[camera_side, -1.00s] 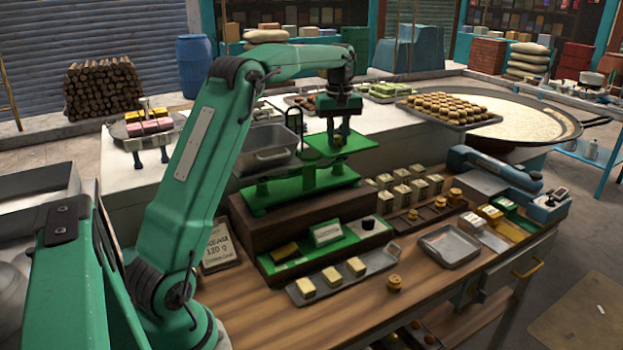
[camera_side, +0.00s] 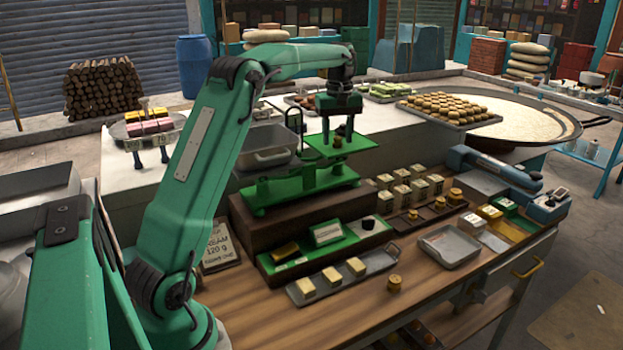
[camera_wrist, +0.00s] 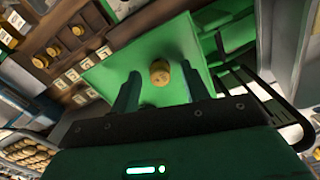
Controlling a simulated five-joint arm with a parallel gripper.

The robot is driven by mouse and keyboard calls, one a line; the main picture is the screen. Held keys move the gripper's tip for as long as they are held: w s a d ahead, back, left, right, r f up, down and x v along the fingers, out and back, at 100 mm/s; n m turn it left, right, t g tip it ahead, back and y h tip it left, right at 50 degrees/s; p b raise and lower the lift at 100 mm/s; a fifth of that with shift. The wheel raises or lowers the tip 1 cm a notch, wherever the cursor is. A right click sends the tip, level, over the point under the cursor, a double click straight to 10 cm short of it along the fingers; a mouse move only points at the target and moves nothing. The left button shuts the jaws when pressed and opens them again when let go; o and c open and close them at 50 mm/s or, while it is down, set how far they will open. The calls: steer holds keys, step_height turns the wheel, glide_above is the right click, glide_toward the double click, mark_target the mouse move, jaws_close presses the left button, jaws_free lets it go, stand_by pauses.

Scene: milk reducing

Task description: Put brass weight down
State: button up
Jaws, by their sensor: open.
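A small brass weight (camera_side: 337,142) stands on the raised green pan (camera_side: 362,143) of the green balance scale (camera_side: 262,195). My gripper (camera_side: 338,131) is over the pan, with its fingers open. In the wrist view the weight (camera_wrist: 160,72) sits on the green pan (camera_wrist: 168,32) between the two spread fingers of my gripper (camera_wrist: 158,82), with a gap on either side. Nothing is held.
Cream blocks (camera_side: 402,191) and a dark rack with brass weights (camera_side: 440,204) stand right of the scale. A tray with cream pieces (camera_side: 331,279) and an empty metal tray (camera_side: 451,245) lie in front. A loose brass weight (camera_side: 395,283) stands on the wooden table.

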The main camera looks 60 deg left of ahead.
mark_target(338, 137)
step_height(338, 137, up, 12)
steer(key=shift+f, duration=0.2)
stand_by(0.8)
steer(key=shift+r, duration=0.1)
stand_by(0.5)
steer(key=s+d+r+m+t, duration=0.1)
steer(key=s+d+m+t, duration=0.1)
steer(key=s+d+m, duration=0.45)
steer(key=s+d+r+m+t, duration=0.15)
steer(key=s+d, duration=0.25)
steer(key=d, duration=0.6)
steer(key=s+d+f+m+t, duration=0.1)
steer(key=s+d+f+m, duration=0.2)
steer(key=s+f, duration=0.4)
steer(key=s+d+f+m+t, duration=0.1)
steer(key=s+d+f+m, duration=0.3)
steer(key=s+d+f, duration=0.2)
steer(key=s+f, duration=0.2)
steer(key=s, duration=0.1)
